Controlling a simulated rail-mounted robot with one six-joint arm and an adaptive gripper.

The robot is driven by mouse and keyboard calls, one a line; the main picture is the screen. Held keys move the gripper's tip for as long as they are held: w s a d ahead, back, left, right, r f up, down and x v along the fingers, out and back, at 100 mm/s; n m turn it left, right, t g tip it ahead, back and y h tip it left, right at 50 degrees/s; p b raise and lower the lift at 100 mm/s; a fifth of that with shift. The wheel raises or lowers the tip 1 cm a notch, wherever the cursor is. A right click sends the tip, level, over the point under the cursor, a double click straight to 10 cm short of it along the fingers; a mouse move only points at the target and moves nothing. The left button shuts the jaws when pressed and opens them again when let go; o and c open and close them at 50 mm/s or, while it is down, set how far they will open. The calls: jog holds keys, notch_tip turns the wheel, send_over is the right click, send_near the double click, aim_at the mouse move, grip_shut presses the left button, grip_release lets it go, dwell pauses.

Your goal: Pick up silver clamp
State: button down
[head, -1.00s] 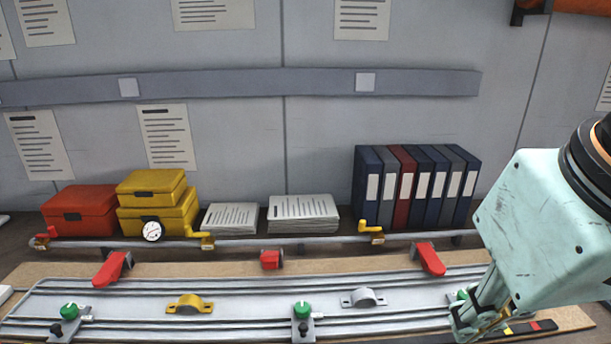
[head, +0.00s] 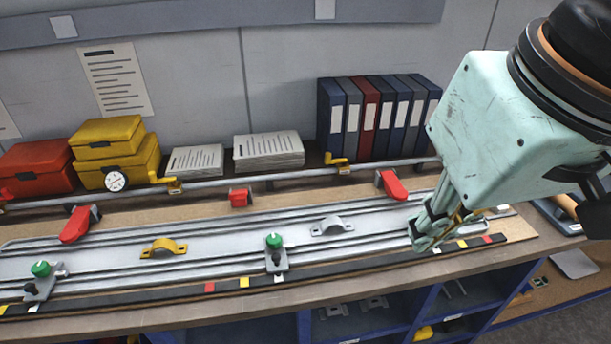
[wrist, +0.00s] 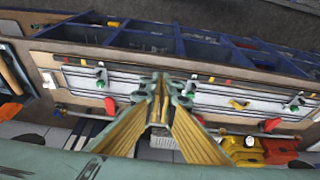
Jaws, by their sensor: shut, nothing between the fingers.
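The silver clamp (head: 332,226) is a small arched bracket lying on the grey rail plate (head: 210,240) in the head view. It sits between a green-knobbed fixture (head: 275,252) and my gripper. My gripper (head: 424,240) is shut and empty, to the right of the clamp and apart from it, over the right part of the plate. In the wrist view my gripper's fingertips (wrist: 160,80) meet over the plate, and I cannot make out the silver clamp there; the fingers likely cover it.
A yellow clamp (head: 164,248) and another green-knobbed fixture (head: 42,278) are on the plate to the left. Red levers (head: 391,185) and a pipe (head: 215,182) run behind it. Binders (head: 375,118), papers (head: 268,150) and yellow boxes (head: 116,152) stand along the back.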

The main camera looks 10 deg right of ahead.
jog(key=c, duration=3.4)
grip_release()
jog(key=o, duration=0.8)
jog(key=shift+o, duration=0.2)
jog(key=shift+w, duration=0.1)
